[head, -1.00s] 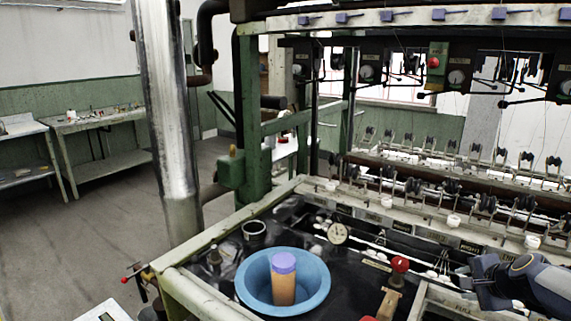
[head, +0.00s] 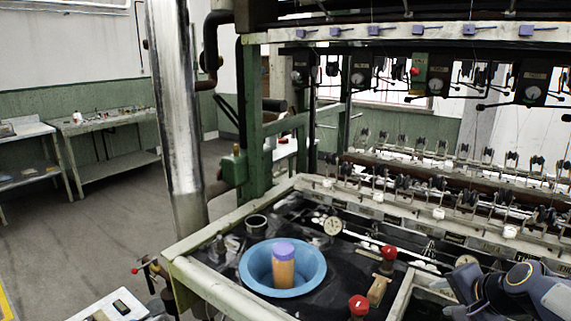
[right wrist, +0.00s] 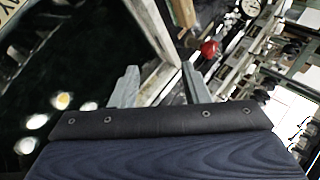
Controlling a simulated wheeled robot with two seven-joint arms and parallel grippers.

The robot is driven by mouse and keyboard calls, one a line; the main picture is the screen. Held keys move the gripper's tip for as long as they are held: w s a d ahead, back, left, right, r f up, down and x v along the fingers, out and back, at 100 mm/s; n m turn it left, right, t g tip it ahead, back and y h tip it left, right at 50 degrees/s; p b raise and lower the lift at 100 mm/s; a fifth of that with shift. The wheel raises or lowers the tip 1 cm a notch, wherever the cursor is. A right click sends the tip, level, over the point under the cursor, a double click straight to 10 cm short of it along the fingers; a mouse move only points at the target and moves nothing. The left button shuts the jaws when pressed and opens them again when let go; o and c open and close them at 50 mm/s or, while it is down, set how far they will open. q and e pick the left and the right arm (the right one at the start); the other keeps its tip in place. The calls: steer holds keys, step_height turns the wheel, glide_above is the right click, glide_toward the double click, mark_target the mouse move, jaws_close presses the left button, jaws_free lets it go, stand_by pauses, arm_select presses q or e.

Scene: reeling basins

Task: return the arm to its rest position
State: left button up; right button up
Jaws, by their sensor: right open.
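My right gripper (head: 458,290) is at the lower right of the head view, over the near edge of the basin bench, and its dark arm runs off to the right. In the right wrist view my right gripper (right wrist: 157,82) has two grey fingers spread apart with nothing between them. A blue bowl (head: 314,283) sits on the dark bench top to the left, well apart from the gripper. An orange cylinder (head: 284,272) with a purple top stands upright in it. My left gripper is not in view.
Red knobs (head: 389,253) and a wooden block (head: 378,290) lie between the bowl and my right gripper. A pale bench frame (head: 399,296) runs close to the gripper. The reeling machine (head: 440,180) fills the back right. A metal column (head: 175,120) stands at left, with open floor beyond.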

steer(key=s+a+n+g+y+p, duration=0.2)
steer(key=s+a+n+p, duration=0.2)
steer(key=s+a+n, duration=0.8)
steer(key=s+a, duration=0.5)
steer(key=s, duration=0.4)
steer(key=shift+s+r+g, duration=0.15)
steer(key=shift+r+g, duration=0.05)
steer(key=shift+g, duration=0.2)
